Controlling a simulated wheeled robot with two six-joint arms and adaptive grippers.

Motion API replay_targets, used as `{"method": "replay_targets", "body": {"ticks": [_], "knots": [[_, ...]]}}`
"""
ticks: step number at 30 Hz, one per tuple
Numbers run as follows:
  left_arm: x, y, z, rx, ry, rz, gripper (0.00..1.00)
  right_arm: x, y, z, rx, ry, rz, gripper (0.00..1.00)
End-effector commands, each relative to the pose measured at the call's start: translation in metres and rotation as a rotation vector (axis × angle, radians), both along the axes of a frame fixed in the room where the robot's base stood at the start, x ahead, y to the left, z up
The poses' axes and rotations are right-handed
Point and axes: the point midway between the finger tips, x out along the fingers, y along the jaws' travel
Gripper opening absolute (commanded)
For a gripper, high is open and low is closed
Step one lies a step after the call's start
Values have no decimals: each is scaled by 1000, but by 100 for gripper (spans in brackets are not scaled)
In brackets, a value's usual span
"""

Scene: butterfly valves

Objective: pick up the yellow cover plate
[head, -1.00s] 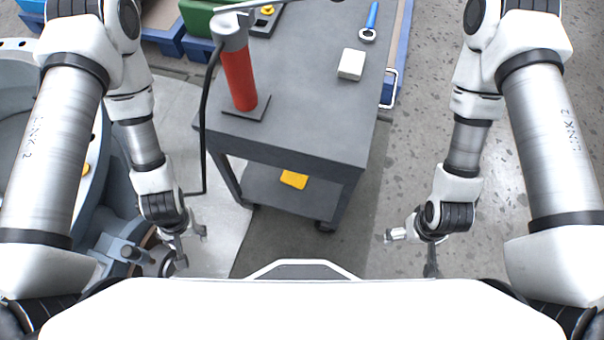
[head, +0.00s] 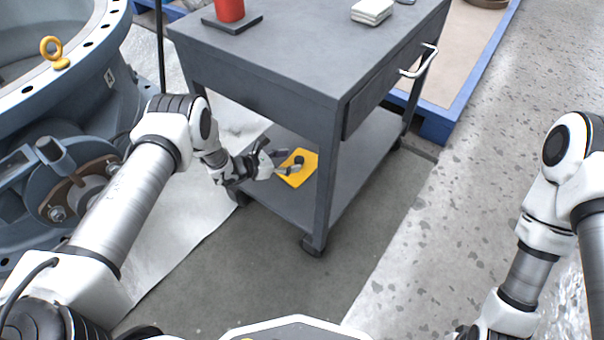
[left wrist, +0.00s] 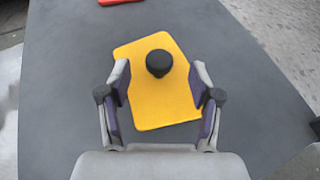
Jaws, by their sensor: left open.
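The yellow cover plate (head: 301,172) lies flat on the lower shelf of the grey cart. It has a black round knob (left wrist: 159,62) on its upper face, clear in the left wrist view. My left gripper (head: 284,162) reaches in over the shelf at the plate's left side. In the left wrist view the left gripper (left wrist: 160,88) is open, its fingers on either side of the plate (left wrist: 160,105), with the knob ahead between them. I cannot tell whether the fingers touch the plate. My right arm is at the right edge of the head view; its gripper is out of frame.
The grey cart (head: 270,62) has a top above the shelf, legs and a drawer handle (head: 420,62). A red cylinder (head: 229,10) and a white block (head: 371,11) are on top. A large blue-grey valve (head: 60,110) stands left.

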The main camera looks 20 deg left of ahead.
Motion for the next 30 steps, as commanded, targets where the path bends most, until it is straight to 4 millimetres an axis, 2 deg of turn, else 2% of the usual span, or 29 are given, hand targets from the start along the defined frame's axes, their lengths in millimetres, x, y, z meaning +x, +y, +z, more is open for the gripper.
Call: {"method": "replay_targets", "body": {"ticks": [3,6,14,15,19,20,30], "knots": [[13,-12,-19,1,-1,-3,64,0,0,-24,0,-1,-2,100],[25,-23,-24,2,0,-4,64,1,-1,-34,-1,-2,-6,100],[31,-27,-21,2,2,-1,64,1,-1,-33,-1,-4,-7,100],[31,-27,-21,2,2,-1,50,1,-1,-33,-1,-4,-7,100],[30,-27,-21,2,2,-2,4,1,-1,-33,-1,-4,-7,100],[30,-27,-21,2,2,-2,0,1,-1,-33,-1,-4,-7,100],[30,-27,-19,3,3,-2,0,1,-1,-31,-1,-3,-7,100]]}}
